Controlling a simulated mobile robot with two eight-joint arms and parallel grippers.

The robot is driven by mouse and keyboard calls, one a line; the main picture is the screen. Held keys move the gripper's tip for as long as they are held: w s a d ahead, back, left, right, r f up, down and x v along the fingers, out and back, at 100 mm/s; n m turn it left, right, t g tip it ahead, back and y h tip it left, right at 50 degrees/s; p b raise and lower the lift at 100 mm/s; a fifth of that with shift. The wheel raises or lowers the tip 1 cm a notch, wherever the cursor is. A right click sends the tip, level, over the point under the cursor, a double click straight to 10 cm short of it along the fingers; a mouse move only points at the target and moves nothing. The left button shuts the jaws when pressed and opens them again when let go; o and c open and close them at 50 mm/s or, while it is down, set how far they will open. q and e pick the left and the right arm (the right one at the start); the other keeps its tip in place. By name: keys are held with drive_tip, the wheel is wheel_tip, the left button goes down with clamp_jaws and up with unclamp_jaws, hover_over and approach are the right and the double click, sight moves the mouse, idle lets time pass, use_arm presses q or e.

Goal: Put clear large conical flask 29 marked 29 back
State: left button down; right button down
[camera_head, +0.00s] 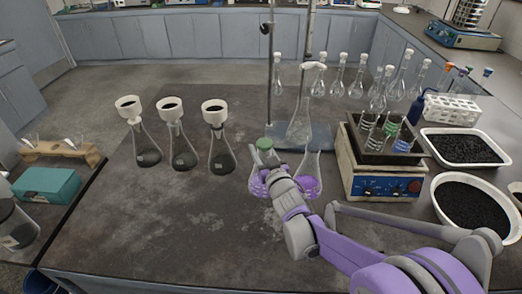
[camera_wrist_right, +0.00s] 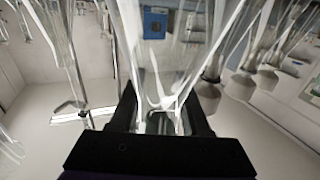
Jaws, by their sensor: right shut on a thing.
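My right gripper (camera_wrist_right: 163,115) is shut on a clear glass flask (camera_wrist_right: 160,65), which stands between its two black jaws in the right wrist view. In the head view my right arm comes in from the lower right. Its hand (camera_head: 282,190) hides the jaws and much of the held glass. Around the hand show a green-topped flask (camera_head: 264,147) and a clear conical flask (camera_head: 310,164), both with purple low down. I cannot tell which one is held, and no number 29 is readable. My left gripper is not in view.
Three dark-filled flasks with white funnels (camera_head: 172,108) stand to the left. Behind the hand is a tall clear flask (camera_head: 300,124) by a metal stand (camera_head: 270,70). A heater (camera_head: 382,180) with glassware is to the right.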

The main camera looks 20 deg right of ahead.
drive_tip(key=shift+f, duration=0.15)
drive_tip(key=shift+c, duration=1.8)
unclamp_jaws()
drive_tip(key=shift+s+r, duration=0.25)
drive_tip(key=s, duration=1.1)
drive_tip(key=shift+s+a, duration=0.3)
drive_tip(key=shift+a, duration=0.05)
